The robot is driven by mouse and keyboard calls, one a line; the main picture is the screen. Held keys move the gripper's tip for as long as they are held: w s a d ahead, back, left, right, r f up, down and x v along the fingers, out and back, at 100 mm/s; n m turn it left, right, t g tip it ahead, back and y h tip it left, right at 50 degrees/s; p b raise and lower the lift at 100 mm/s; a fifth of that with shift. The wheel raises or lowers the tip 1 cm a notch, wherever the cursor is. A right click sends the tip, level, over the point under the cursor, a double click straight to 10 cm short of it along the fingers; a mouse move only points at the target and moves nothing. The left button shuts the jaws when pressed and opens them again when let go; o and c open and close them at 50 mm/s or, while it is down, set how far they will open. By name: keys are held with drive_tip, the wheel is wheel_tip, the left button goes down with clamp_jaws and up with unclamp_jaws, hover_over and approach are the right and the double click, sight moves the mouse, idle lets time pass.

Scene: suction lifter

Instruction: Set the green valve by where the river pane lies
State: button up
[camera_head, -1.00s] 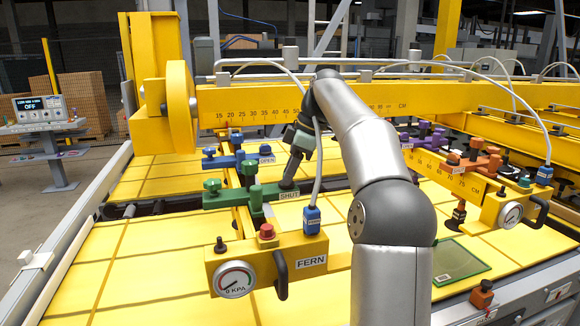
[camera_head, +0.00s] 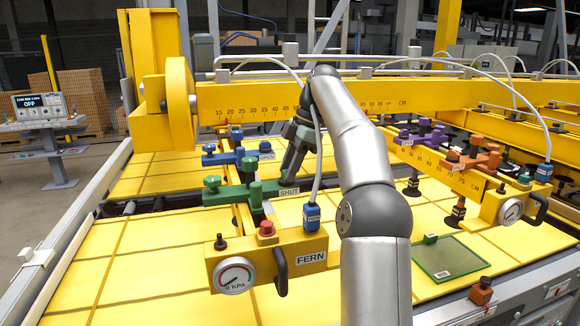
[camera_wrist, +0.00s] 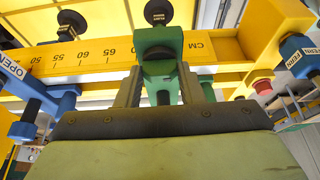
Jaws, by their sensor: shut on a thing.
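The green valve (camera_head: 245,191) sits on the left yellow beam by the FERN block (camera_head: 268,259), with a SHUT label (camera_head: 289,191) at its right end. My gripper (camera_head: 284,177) reaches down to that right end. In the wrist view my gripper (camera_wrist: 160,92) has its two fingers either side of a green valve part (camera_wrist: 158,45) and is shut on it. A green-tinted glass pane (camera_head: 449,262) with a small pale label lies flat on the yellow bed at right; the label is too small to read.
A blue valve (camera_head: 237,157) marked OPEN sits behind the green one. Purple (camera_head: 424,138) and orange (camera_head: 472,159) valves are on the right beam. The FERN gauge (camera_head: 234,276) reads about 0 KPA. A control panel (camera_head: 42,105) at far left reads OFF.

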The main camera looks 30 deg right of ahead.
drive_tip(key=o, duration=1)
drive_tip(key=shift+m, duration=0.3)
